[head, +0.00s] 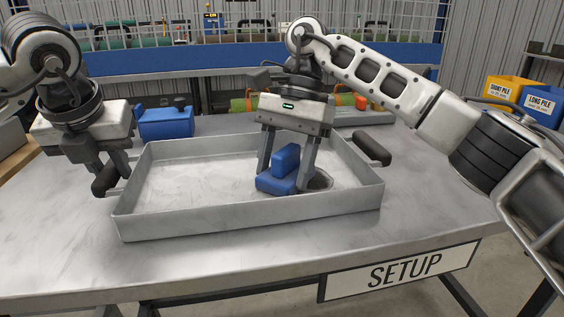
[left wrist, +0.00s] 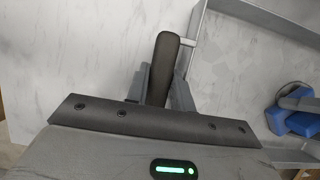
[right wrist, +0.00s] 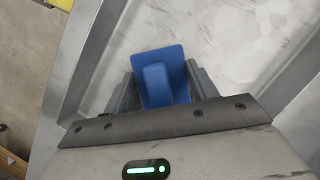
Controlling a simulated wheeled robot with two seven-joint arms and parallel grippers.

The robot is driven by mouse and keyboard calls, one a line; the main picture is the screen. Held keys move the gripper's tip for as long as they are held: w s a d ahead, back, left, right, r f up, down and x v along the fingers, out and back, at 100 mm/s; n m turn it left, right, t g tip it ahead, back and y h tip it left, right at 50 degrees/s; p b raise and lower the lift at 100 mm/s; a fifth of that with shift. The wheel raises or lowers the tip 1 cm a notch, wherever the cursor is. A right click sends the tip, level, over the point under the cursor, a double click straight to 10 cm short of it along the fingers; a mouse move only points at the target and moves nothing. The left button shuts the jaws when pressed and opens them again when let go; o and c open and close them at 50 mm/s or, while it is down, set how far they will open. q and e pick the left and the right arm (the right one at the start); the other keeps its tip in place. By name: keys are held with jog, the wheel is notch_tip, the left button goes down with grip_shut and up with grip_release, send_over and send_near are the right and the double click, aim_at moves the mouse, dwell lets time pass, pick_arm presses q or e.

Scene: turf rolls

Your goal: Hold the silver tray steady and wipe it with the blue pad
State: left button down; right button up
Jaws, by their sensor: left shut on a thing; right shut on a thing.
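The silver tray (head: 200,217) lies on the metal table, with a dark handle at each short end. My left gripper (head: 107,178) is shut on the tray's left handle (left wrist: 163,68). The blue pad (head: 277,183) has a raised block grip and rests on the tray floor, right of the middle. My right gripper (head: 285,170) is shut on the pad's grip, which also shows between the fingers in the right wrist view (right wrist: 156,84). A dark round patch (head: 320,181) on the tray floor lies just right of the pad, partly hidden by a finger.
A blue box-shaped thing (head: 166,122) stands behind the tray at left. The tray's right handle (head: 372,150) is free. Green and orange rolled items (head: 243,101) lie behind. Yellow and blue bins (head: 513,90) stand at far right. The table front (head: 240,250) is clear above a SETUP sign (head: 400,270).

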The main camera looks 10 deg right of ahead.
jog(key=shift+d, duration=2)
jog(key=shift+a+f, duration=0.2)
jog(key=shift+a, duration=0.9)
jog(key=shift+a+f, duration=0.15)
jog(key=shift+a, duration=0.9)
jog(key=shift+w, duration=1.4)
jog(key=shift+d+r, duration=0.1)
jog(key=shift+d, duration=2.15)
jog(key=shift+a+r, duration=0.15)
jog(key=shift+a, duration=0.1)
jog(key=shift+a+r, duration=0.15)
jog(key=shift+a, duration=0.85)
jog(key=shift+a+r, duration=0.1)
jog(key=shift+a, duration=0.85)
